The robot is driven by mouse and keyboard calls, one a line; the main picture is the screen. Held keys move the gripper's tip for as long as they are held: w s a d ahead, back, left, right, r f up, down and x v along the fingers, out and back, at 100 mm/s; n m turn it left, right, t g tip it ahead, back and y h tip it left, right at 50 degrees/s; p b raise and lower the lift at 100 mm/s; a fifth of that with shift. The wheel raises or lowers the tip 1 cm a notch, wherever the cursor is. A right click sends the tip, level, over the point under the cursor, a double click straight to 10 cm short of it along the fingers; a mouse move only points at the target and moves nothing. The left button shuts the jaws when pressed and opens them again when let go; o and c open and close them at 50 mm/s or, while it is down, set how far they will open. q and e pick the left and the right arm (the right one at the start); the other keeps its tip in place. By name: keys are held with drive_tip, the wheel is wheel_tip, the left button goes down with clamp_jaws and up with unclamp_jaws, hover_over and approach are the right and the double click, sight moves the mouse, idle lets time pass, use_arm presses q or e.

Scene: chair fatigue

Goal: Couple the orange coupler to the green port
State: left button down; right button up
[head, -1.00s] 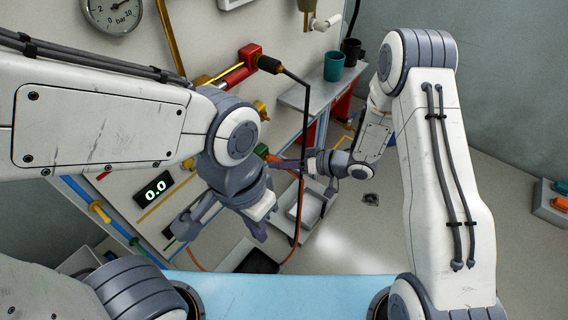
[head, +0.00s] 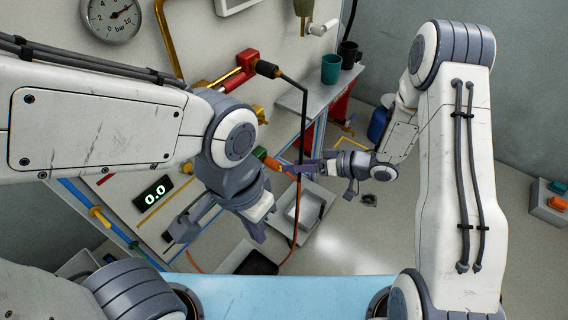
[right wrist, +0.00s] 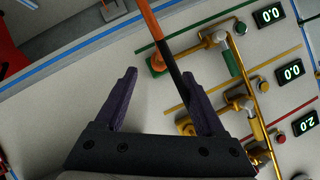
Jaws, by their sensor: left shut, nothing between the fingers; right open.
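The orange coupler (head: 272,163) shows as a small orange piece close against a green piece (head: 260,153), apparently the green port, beside the panel in the head view. I cannot tell whether they are locked together. My right gripper (head: 297,168) is open, its fingers just right of the orange piece. In the right wrist view its two purple fingers (right wrist: 162,98) are spread, with an orange-and-black hose (right wrist: 160,38) crossing between them. The black end runs behind or beside one finger. My left gripper (head: 188,230) is shut and empty, low in front of the panel, away from the coupler.
A teal cup (head: 332,68) and a dark cup stand on a grey shelf (head: 292,101). A grey tray (head: 306,212) lies below my right gripper. The right wrist view shows brass fittings (right wrist: 240,102) and a green cylinder (right wrist: 232,63) on the panel.

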drive_tip(key=v, duration=0.4)
idle(0.5)
wheel_tip(320, 180, up, 9)
drive_tip(key=t+h, duration=0.2)
drive_tip(key=h, duration=0.8)
drive_tip(key=s+a+r+g+h, duration=0.1)
drive_tip(key=s+r+g, duration=0.2)
drive_tip(key=s, duration=0.9)
drive_tip(key=s+a+r+g, duration=0.1)
drive_tip(key=s+r+g, duration=0.15)
drive_tip(key=s, duration=0.95)
wheel_tip(320, 180, up, 13)
drive_tip(key=s+g+p, duration=0.1)
drive_tip(key=p, duration=1.2)
drive_tip(key=shift+p, duration=0.35)
